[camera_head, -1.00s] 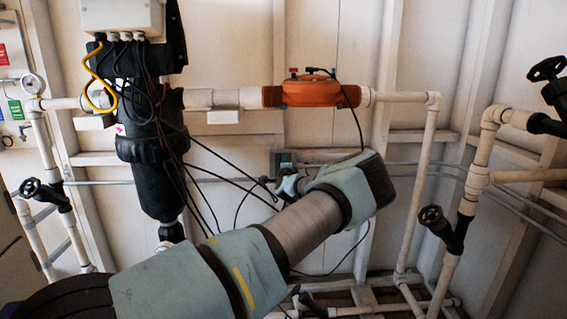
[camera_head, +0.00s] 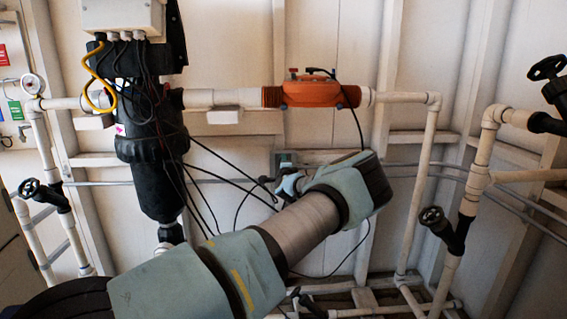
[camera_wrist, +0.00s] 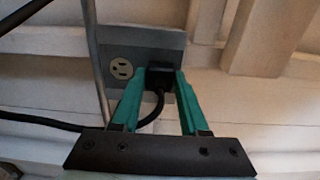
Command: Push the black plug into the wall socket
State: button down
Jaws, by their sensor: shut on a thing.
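The black plug (camera_wrist: 160,77) is between the two green fingers of my gripper (camera_wrist: 157,84) in the wrist view, and the gripper is shut on it. The plug is in front of the right part of the grey wall socket (camera_wrist: 142,42). Its black cord hangs down between the fingers and curves left. The left outlet of the socket is bare and visible. The plug's prongs and the right outlet are hidden, so I cannot tell how deep the plug sits. In the head view the socket (camera_head: 284,157) shows just beyond my wrist; the plug cannot be made out there.
An orange pipe unit (camera_head: 312,94) is above the socket, with a black cable hanging from it. A black reactor vessel (camera_head: 155,180) with loose cables stands at left. A grey conduit (camera_wrist: 95,60) runs beside the socket. White pipes (camera_head: 427,185) stand at right.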

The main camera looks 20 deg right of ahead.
jog(key=shift+s, duration=0.15)
jog(key=shift+s+a, duration=0.15)
jog(key=shift+s, duration=0.55)
jog(key=shift+s, duration=0.15)
jog(key=shift+b, duration=0.65)
dwell(0.9)
jog(key=shift+w+b, duration=0.8)
jog(key=shift+w, duration=0.2)
dwell(1.0)
jog(key=shift+s, duration=1)
jog(key=shift+b, duration=0.6)
dwell(1.2)
jog(key=shift+w, duration=0.3)
dwell(0.5)
